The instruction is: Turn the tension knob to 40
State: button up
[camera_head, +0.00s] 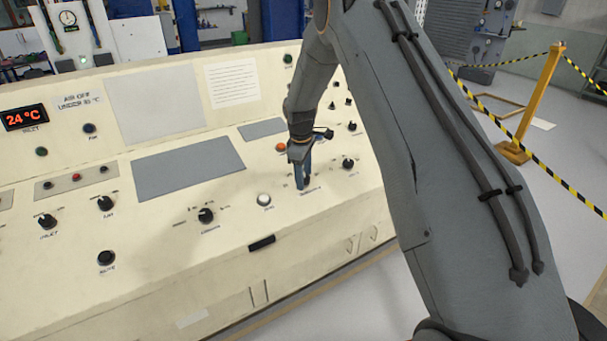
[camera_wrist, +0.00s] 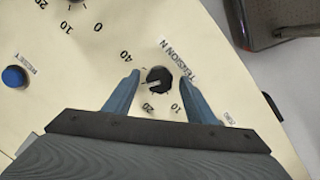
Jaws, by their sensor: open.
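The tension knob (camera_wrist: 158,79) is a black round dial labelled "TENSION N" on the cream panel. Around it I read 10, 20 and 40 in the wrist view. Its pale pointer mark appears to face the lower left, on the side between 20 and 40; the exact value is hard to read. My gripper (camera_wrist: 160,74) is open, with one blue finger on each side of the knob and small gaps showing.
A white button (camera_head: 264,200) sits left of my gripper and another black knob (camera_head: 348,164) to its right. An orange button (camera_head: 281,147) is close behind. In the wrist view a blue button (camera_wrist: 13,77) lies far left. The cream console (camera_head: 150,230) extends left.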

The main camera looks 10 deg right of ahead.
jog(key=shift+c, duration=0.5)
jog(key=c, duration=0.9)
jog(key=shift+c, duration=0.2)
jog(key=shift+m+b, duration=0.3)
jog(key=m+b, duration=0.2)
jog(key=m, duration=0.1)
jog(key=shift+w+f+m+b, duration=0.1)
jog(key=shift+w+m+b, duration=0.05)
jog(key=shift+m+b, duration=0.2)
jog(key=m+g+y+b, duration=0.1)
jog(key=m+b, duration=0.1)
jog(key=m, duration=0.3)
jog(key=shift+d+m, duration=0.15)
jog(key=shift+m, duration=0.1)
jog(key=o, duration=1)
jog(key=shift+o, duration=0.2)
